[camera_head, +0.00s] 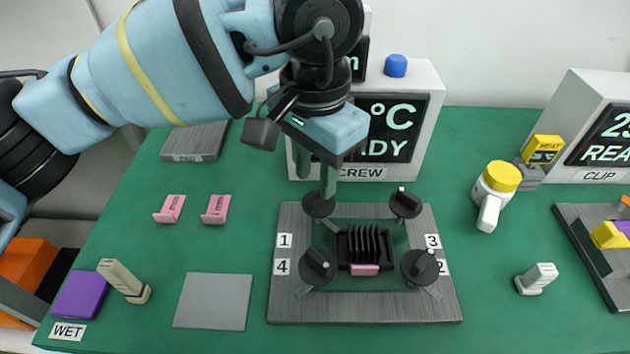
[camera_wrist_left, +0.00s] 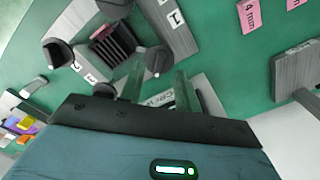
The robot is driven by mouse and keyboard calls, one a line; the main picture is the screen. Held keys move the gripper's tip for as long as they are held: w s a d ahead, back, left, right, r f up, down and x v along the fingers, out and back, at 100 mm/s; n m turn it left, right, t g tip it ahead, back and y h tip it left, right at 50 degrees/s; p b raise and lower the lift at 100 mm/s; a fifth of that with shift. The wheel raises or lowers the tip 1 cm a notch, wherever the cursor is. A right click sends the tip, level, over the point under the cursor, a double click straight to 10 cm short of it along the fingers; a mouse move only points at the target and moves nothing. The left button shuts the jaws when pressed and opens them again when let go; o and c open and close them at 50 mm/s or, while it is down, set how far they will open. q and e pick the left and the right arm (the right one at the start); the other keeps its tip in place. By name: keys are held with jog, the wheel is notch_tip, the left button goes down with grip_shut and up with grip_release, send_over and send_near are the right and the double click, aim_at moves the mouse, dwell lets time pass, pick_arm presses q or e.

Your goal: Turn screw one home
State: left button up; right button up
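The grey fixture plate (camera_head: 365,308) holds a black finned block (camera_head: 362,243) with a black knob near each corner. Screw one (camera_head: 318,205) is the far-left knob, nearest the label 1 (camera_head: 284,241). In the left wrist view screw one (camera_wrist_left: 158,58) lies just ahead of the fingers, between their lines. My left gripper (camera_head: 315,186) points down above screw one. In the wrist view its two fingers (camera_wrist_left: 159,76) are apart with nothing held between them. I cannot tell whether a finger touches the knob. My right gripper is not in view.
Other knobs stand close by at far right (camera_head: 405,203), near right (camera_head: 420,266) and near left (camera_head: 318,266). A white display box (camera_head: 428,85) stands behind the plate, partly hidden by my arm. Pink pads (camera_head: 171,209) lie left. A yellow-capped bottle (camera_head: 495,192) stands right.

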aim_at(315, 196)
pick_arm(q)
jog(key=shift+r, duration=2.1)
